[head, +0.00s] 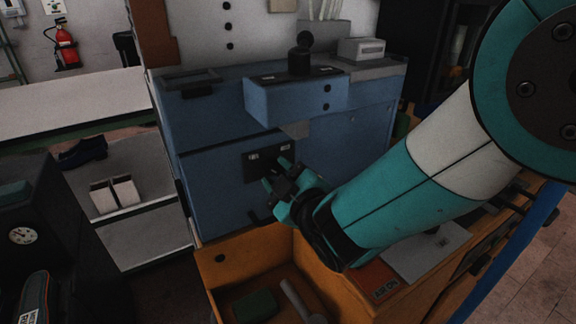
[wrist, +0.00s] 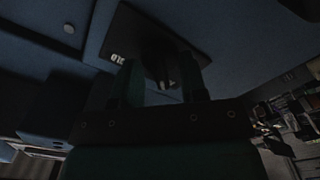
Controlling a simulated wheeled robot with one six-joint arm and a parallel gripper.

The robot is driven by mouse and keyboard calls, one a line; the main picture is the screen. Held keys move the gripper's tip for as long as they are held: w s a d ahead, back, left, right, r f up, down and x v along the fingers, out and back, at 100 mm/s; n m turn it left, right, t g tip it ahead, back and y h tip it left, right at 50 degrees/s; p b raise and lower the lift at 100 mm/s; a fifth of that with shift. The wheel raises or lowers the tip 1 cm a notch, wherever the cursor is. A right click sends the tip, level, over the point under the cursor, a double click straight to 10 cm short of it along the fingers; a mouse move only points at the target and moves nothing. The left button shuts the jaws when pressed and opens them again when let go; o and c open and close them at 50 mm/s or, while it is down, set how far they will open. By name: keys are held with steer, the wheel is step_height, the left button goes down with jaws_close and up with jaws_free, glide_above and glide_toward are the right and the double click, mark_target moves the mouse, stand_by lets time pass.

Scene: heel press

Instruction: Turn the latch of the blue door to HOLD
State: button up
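The blue door (head: 212,190) is the front panel of a blue machine. A dark plate (head: 257,170) on it carries two small pale labels; their words are too small to read from the head. In the wrist view the plate (wrist: 138,32) shows a label (wrist: 117,59) that ends in "OLD". The latch (wrist: 160,68) is a dark shape on the plate, and its exact angle is hard to tell. My gripper (head: 276,180) is close in front of the plate. In the wrist view my gripper's (wrist: 160,88) fingers stand apart, either side of the latch; contact is not clear.
An orange bin (head: 218,268) with a green block (head: 256,305) and a grey handle-like piece stands below my gripper. A blue housing (head: 290,98) juts out above the door.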

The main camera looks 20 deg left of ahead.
jaws_close()
